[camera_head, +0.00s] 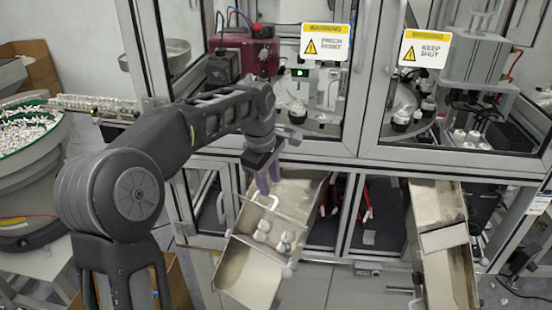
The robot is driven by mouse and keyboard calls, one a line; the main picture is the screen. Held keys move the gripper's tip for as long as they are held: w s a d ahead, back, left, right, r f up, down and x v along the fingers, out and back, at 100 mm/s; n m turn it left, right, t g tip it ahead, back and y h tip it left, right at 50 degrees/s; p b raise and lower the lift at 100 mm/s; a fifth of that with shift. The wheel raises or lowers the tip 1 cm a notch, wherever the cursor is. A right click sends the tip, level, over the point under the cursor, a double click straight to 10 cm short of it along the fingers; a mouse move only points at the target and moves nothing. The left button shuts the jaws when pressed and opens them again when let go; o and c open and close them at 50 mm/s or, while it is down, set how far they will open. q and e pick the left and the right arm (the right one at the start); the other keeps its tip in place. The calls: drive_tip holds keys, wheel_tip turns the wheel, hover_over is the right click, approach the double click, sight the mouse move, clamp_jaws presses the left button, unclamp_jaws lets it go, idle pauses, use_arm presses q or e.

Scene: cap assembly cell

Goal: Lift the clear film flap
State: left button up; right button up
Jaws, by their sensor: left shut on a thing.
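My left arm comes in from the left, and its left gripper (268,187) points down over the upper part of the left metal chute (305,188). The fingers are shut on the clear film flap (284,214), whose thin pale lower edge runs slantwise across the chute. The film is hard to see, and the exact grip is too small to make out. Several white caps (263,232) lie in the chute just below the flap's edge. My right gripper is not in view.
A second metal chute (437,205) slopes down at the right. Framed glass doors with warning signs (325,42) stand behind the gripper. A round feeder bowl (28,150) full of small white parts is at the left. The left chute's lower end (248,275) is bare.

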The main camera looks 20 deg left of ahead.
use_arm(q)
drive_tip(key=shift+w+d+r, duration=0.15)
drive_tip(key=shift+w+r, duration=0.65)
drive_tip(key=shift+w, duration=0.1)
drive_tip(key=shift+w+d+r, duration=0.1)
drive_tip(key=shift+w+r, duration=0.65)
drive_tip(key=shift+w, duration=0.15)
